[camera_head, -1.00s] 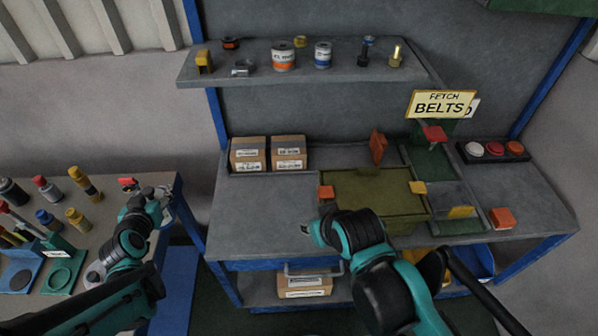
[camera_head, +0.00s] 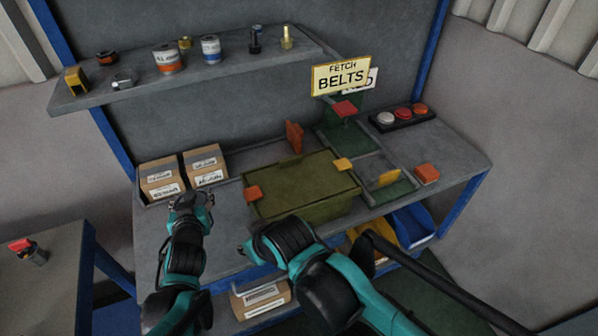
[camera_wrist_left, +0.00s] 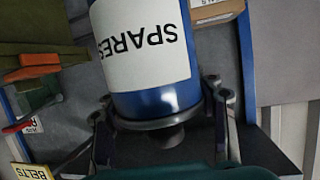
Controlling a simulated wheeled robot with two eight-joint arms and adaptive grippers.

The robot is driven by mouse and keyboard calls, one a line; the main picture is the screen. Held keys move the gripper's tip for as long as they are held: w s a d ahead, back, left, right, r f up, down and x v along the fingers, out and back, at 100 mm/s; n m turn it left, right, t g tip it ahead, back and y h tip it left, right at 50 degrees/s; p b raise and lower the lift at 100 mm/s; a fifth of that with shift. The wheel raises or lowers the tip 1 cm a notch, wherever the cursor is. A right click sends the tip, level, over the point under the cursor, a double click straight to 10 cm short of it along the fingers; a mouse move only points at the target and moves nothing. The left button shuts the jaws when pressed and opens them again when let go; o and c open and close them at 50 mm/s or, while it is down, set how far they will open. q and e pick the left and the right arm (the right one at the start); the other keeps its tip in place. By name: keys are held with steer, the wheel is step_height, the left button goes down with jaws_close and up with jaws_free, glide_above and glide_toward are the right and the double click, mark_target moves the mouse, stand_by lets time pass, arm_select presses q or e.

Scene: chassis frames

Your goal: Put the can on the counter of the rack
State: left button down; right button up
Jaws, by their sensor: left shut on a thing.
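My left gripper (camera_head: 192,200) is over the left part of the rack's grey counter (camera_head: 222,232), in front of two cardboard boxes. In the left wrist view the can (camera_wrist_left: 145,50) is large and close, blue with a white label reading SPARES. The gripper's fingers (camera_wrist_left: 165,125) stand on both sides of the can's near end, shut on it. In the head view I cannot make out the can at the gripper, nor whether it touches the counter.
Cardboard boxes (camera_head: 184,173) stand at the counter's back left. A shelf (camera_head: 95,93) with cans and small parts hangs above. A button box (camera_head: 403,117) is at the back right. Bare counter lies left of the tray.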

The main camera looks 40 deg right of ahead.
mark_target(204, 199)
arm_select(q)
steer(key=d, duration=0.1)
steer(key=s+d, duration=0.1)
steer(key=shift+s+d+h, duration=0.25)
steer(key=shift+d+h, duration=0.05)
steer(key=shift+f+b, duration=2.45)
steer(key=shift+f, duration=2.65)
steer(key=shift+f, duration=0.15)
steer(key=c, duration=0.5)
jaws_free()
